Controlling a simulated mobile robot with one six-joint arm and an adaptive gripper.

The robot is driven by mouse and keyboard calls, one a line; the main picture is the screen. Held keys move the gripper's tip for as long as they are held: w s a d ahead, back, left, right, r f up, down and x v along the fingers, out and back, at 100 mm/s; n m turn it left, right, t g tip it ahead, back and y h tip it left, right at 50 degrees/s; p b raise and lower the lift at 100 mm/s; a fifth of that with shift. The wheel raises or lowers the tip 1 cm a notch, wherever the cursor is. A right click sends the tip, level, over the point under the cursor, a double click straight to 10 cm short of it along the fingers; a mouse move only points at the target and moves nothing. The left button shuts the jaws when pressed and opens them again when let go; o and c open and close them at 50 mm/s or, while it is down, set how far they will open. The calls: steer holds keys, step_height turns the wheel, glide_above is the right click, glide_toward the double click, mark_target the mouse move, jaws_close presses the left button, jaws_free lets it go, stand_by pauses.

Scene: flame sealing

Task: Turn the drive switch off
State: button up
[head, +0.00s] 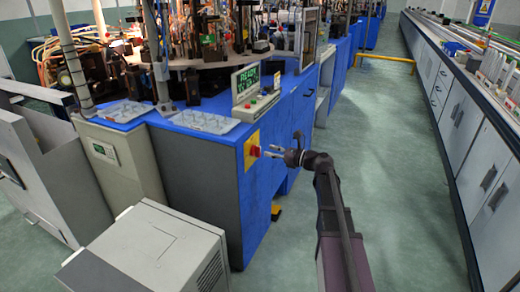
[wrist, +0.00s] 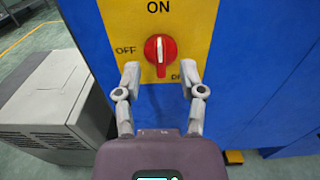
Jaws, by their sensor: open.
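The drive switch is a red rotary knob (wrist: 160,49) on a yellow plate (wrist: 190,18) on the blue machine's side. Its white mark points up toward the "ON" label; "OFF" is printed at its left, and another label at lower right is partly hidden by a finger. In the head view the red knob (head: 255,151) shows on its yellow plate (head: 251,143). My gripper (wrist: 159,72) is open, its two fingertips below and to either side of the knob, with nothing between them. In the head view my gripper (head: 274,151) reaches left toward the knob; contact cannot be told.
The blue machine (head: 200,170) carries a display panel (head: 246,82) reading "READY" and clear trays (head: 207,122). A grey box unit (head: 150,250) stands at front left. A long cabinet row (head: 470,130) lines the right. The green floor aisle (head: 390,150) between is clear.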

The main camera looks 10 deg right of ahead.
mark_target(260, 148)
steer(key=shift+x, duration=2.3)
jaws_close()
